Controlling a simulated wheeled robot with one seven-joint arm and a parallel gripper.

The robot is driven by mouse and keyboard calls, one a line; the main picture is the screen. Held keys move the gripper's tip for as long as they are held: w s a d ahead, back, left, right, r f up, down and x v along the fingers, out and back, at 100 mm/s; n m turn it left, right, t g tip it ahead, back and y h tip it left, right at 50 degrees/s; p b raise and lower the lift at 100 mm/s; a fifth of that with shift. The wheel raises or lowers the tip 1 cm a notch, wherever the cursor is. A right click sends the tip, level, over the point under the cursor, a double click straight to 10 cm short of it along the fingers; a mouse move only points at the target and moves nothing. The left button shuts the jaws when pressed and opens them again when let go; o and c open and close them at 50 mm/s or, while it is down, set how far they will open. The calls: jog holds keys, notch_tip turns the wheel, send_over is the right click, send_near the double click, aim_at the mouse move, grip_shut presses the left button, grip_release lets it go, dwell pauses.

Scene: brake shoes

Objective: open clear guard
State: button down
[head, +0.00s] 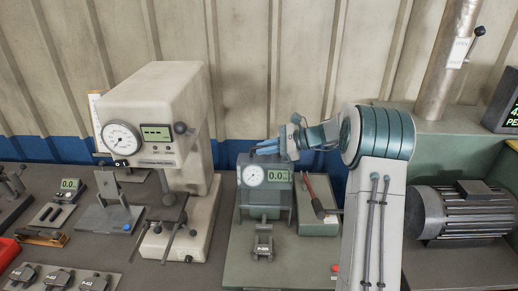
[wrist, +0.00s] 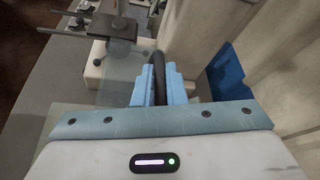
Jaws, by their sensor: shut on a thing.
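My gripper (head: 262,147) is above the top of a grey-green gauge unit (head: 245,202) with a round dial and a 0.0 display. In the wrist view its two blue fingers (wrist: 156,88) are closed around a dark curved bar (wrist: 154,70), which looks like a handle. A pale see-through panel, likely the clear guard (wrist: 108,88), shows left of the fingers. Its edges are faint, and I cannot tell how far it is open. In the head view the guard is hard to make out, and the handle is hidden at the fingers.
A tall cream press (head: 180,95) with a dial stands left of the unit. An electric motor (head: 465,210) sits farther right. Small fixtures crowd the bench at left. A ribbed wall is behind.

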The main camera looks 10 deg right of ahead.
jog(key=shift+w+d+f+m+p, duration=0.1)
jog(key=shift+w+m+p, duration=0.1)
jog(key=shift+w, duration=0.2)
jog(key=shift+w+d+f+m+p, duration=0.1)
jog(key=shift+w+p, duration=0.1)
jog(key=shift+w, duration=0.2)
jog(key=c, duration=1.5)
grip_release()
jog(key=b+v, duration=0.2)
jog(key=v, duration=0.5)
jog(key=b+v, duration=0.1)
jog(key=v, duration=0.5)
jog(key=shift+w+d+r+b, duration=0.1)
jog(key=shift+d+r+b, duration=0.2)
jog(key=shift+d+b, duration=0.1)
